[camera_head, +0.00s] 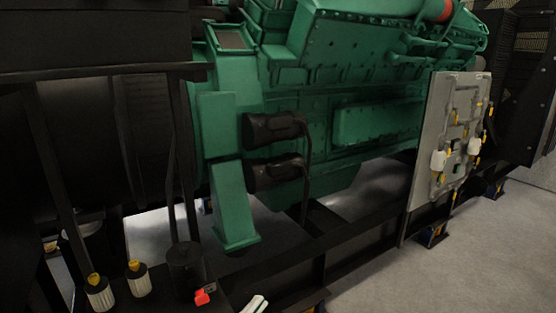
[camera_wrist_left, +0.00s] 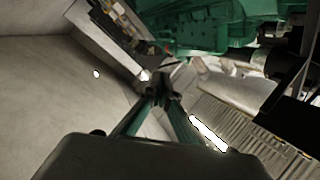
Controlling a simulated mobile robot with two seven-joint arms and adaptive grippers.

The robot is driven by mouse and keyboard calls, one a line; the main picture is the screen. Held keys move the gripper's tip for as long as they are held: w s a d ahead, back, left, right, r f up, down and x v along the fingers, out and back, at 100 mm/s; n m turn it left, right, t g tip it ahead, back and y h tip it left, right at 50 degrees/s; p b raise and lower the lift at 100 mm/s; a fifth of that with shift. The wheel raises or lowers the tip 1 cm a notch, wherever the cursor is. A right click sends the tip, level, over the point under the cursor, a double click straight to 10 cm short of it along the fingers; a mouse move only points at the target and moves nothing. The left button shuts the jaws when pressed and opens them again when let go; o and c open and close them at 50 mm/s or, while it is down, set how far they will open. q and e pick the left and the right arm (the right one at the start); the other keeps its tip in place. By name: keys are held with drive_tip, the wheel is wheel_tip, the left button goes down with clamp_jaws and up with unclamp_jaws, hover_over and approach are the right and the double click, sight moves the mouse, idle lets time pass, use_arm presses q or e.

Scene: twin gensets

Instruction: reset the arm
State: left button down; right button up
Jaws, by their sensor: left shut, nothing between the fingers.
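My left gripper (camera_wrist_left: 160,92) shows in the left wrist view, with its two fingers meeting at the tips and nothing between them. It points past the genset frame, over the grey floor. In the head view only a small pale piece shows at the bottom edge, and I cannot tell clearly whether it is part of my left arm. My right gripper is in neither view. The green engine (camera_head: 350,110) fills the middle of the head view and also shows at the top of the left wrist view (camera_wrist_left: 190,28).
A grey panel (camera_head: 427,140) with yellow and white fittings stands on the right of the black base frame (camera_head: 350,250). White canisters (camera_head: 138,279) with yellow tops and a red part (camera_head: 204,296) are at the lower left. Grey floor (camera_head: 430,275) is open at the lower right.

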use_arm(q)
drive_tip(key=s+a+f+n+g+y, duration=0.2)
drive_tip(key=s+a+f+n+y, duration=0.1)
drive_tip(key=f, duration=0.7)
drive_tip(key=s+a+f+n+g+y, duration=0.2)
drive_tip(key=s+a+f+n, duration=0.3)
drive_tip(key=f, duration=0.5)
drive_tip(key=s+a+f+n+g+y, duration=0.2)
drive_tip(key=s+a+f+n+y, duration=0.2)
drive_tip(key=f, duration=0.6)
drive_tip(key=s+a, duration=0.2)
drive_tip(key=a, duration=0.1)
drive_tip(key=shift+s+a+n, duration=0.2)
drive_tip(key=shift+a+n, duration=0.05)
drive_tip(key=shift+n, duration=0.15)
